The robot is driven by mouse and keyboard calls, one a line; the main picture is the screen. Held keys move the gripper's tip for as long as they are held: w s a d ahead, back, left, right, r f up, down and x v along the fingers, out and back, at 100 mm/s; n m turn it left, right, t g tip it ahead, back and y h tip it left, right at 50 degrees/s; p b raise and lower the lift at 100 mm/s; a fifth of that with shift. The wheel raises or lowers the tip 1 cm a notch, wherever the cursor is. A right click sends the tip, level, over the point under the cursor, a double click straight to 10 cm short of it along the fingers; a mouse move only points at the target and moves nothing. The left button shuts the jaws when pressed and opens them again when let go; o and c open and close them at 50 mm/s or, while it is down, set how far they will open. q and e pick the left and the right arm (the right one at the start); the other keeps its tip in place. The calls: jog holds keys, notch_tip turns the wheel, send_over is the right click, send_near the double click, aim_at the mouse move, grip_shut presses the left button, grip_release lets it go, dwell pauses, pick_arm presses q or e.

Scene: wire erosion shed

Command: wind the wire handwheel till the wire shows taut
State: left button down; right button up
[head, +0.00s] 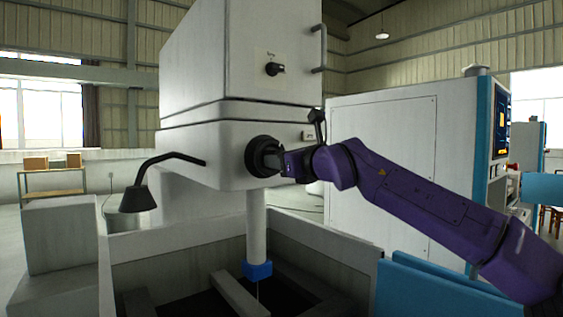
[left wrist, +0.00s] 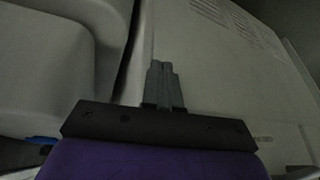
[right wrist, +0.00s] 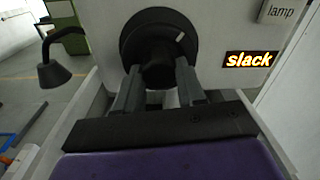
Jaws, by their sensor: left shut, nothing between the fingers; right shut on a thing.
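The black round handwheel (head: 251,152) sits on the front of the white machine head. In the right wrist view the handwheel (right wrist: 140,38) shows a pale mark at its upper right, and a display (right wrist: 248,59) beside it reads "slack". My right gripper (head: 272,159) is shut on the handwheel's dark central knob, with one finger on each side; these fingers also show in the right wrist view (right wrist: 158,84). A thin wire (head: 258,286) hangs below the blue-tipped column. My left gripper (left wrist: 162,72) is shut and empty, close to pale panels; it is outside the head view.
A black gooseneck lamp (head: 138,198) juts out left of the handwheel. A dark selector knob (head: 274,69) is higher on the machine. The open-topped tank (head: 180,262) lies below, with a grey bar inside. A white cabinet (head: 385,150) stands behind my right arm.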

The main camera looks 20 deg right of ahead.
jog(key=shift+r+m, duration=0.15)
jog(key=shift+m, duration=0.15)
jog(key=o, duration=1.1)
jog(key=shift+c, duration=0.2)
jog(key=b+v, duration=0.4)
jog(key=v, duration=0.6)
jog(key=shift+s+d+b, duration=0.2)
jog(key=shift+s+b, duration=0.05)
jog(key=shift+b, duration=0.05)
